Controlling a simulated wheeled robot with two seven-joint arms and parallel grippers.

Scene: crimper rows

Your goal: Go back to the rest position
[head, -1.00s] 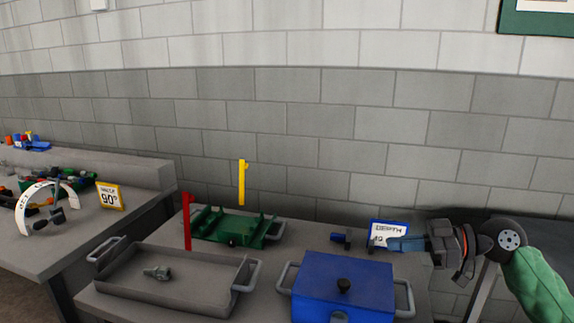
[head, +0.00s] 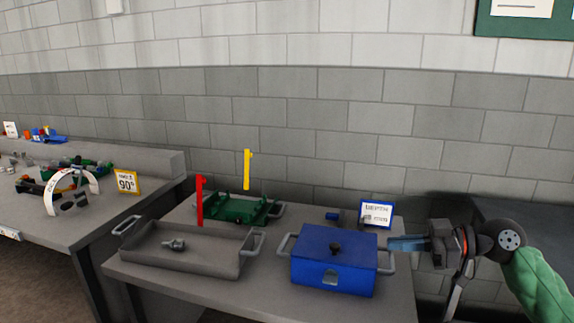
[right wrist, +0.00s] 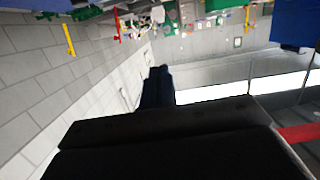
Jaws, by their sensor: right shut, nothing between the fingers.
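My right gripper (head: 392,244) comes in from the right in the head view, its blue fingers shut and empty. It is in the air by the right edge of the table, near the blue box (head: 333,260). In the right wrist view the dark shut fingers (right wrist: 159,85) point toward the wall and hold nothing. My left gripper does not show in either view.
A grey tray (head: 140,252) with a small metal part (head: 173,245), a green holder (head: 222,210) with red and yellow uprights, and a white-and-blue sign (head: 376,214) stand on the table. Another bench (head: 60,236) is at left. Floor shows between them.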

